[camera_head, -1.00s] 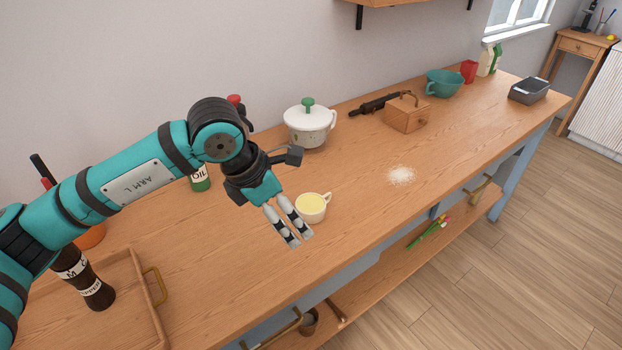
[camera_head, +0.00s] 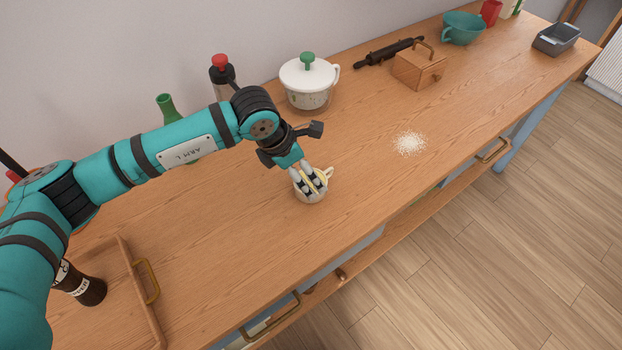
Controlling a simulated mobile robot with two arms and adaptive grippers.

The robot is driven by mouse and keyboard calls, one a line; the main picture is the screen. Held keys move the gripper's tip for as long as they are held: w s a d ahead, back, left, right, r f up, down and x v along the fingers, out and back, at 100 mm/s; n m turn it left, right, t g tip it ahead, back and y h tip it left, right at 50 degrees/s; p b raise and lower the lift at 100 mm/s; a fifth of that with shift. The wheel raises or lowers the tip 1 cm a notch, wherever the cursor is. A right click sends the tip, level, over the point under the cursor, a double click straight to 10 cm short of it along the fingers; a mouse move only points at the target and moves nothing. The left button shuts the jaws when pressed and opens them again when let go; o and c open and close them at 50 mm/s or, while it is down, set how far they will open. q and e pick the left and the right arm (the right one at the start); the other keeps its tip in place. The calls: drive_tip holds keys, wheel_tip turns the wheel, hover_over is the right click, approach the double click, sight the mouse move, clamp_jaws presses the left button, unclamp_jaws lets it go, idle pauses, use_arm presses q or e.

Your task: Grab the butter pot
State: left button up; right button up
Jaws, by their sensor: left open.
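The butter pot (camera_head: 313,199), a small cream cup with yellow contents and a handle on its right side, stands upright on the wooden worktop in the middle of the head view. My left gripper (camera_head: 313,186) is open, with its fingers pointing down over the pot. The fingers cover much of the pot's top, and I cannot tell whether they touch it. My right gripper is not in view.
A white lidded pot (camera_head: 308,85) with a green knob stands behind. A wooden box (camera_head: 419,67), a rolling pin (camera_head: 389,52) and a teal bowl (camera_head: 463,29) are further right. White powder (camera_head: 409,143) lies right of the butter pot. A wooden tray (camera_head: 141,290) is at lower left.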

use_arm(q)
drive_tip(key=shift+w+d+f, duration=0.15)
drive_tip(key=shift+d+f, duration=0.1)
drive_tip(key=shift+f, duration=0.4)
drive_tip(key=shift+f+p, duration=0.2)
drive_tip(key=shift+p, duration=0.15)
drive_tip(key=p+x, duration=0.2)
drive_tip(key=x, duration=0.2)
drive_tip(key=shift+f, duration=0.2)
drive_tip(key=shift+d+f, duration=0.1)
drive_tip(key=shift+f, duration=0.15)
drive_tip(key=c, duration=1.5)
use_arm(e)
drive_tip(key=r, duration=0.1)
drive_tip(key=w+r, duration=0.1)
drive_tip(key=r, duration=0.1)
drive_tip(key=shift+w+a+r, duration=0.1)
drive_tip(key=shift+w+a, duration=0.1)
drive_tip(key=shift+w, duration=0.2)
